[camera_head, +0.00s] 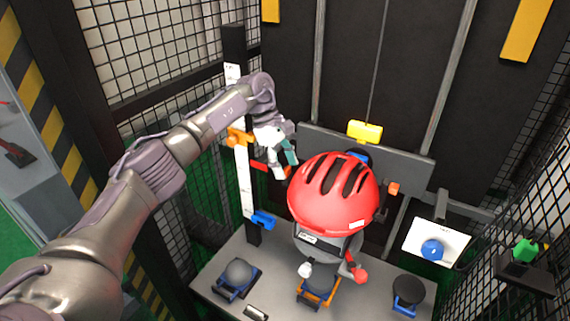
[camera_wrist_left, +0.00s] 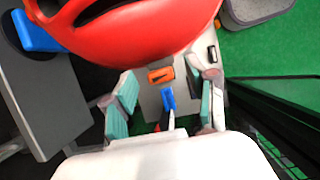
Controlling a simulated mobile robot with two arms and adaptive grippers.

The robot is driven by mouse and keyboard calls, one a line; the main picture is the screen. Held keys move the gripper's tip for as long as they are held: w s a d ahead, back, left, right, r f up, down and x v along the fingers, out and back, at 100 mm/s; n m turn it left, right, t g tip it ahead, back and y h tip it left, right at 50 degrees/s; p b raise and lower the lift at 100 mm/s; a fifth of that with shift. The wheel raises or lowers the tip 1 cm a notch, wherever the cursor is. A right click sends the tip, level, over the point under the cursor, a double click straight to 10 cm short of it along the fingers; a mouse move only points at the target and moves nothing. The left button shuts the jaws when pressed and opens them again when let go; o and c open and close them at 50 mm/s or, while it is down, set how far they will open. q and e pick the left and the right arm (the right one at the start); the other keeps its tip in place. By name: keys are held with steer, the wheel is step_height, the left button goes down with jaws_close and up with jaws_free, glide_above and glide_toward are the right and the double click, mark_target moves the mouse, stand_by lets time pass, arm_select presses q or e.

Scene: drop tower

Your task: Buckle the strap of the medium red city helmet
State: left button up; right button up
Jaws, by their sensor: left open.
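The red helmet (camera_head: 333,192), with dark vents and a small white label, sits over a dark grey headform in the middle of the head view. Below its rim hang a dark strap (camera_head: 350,253), a white piece (camera_head: 305,270) at left and a red piece (camera_head: 359,274) at right. These two pieces are apart. In the left wrist view the red shell (camera_wrist_left: 140,28) fills the top; the strap is not clear there. My left gripper (camera_head: 279,163) is open and empty, just left of the helmet; its teal pads (camera_wrist_left: 165,108) stand wide apart. My right gripper is not in view.
A white scale post (camera_head: 245,185) with an orange clamp (camera_head: 238,137) and a blue clamp (camera_head: 263,220) stands left of the helmet. A yellow block (camera_head: 365,131) hangs behind it. The grey table (camera_head: 235,256) holds several anvils. Wire mesh encloses both sides.

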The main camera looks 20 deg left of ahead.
arm_select(q)
steer(key=v, duration=1.2)
stand_by(0.3)
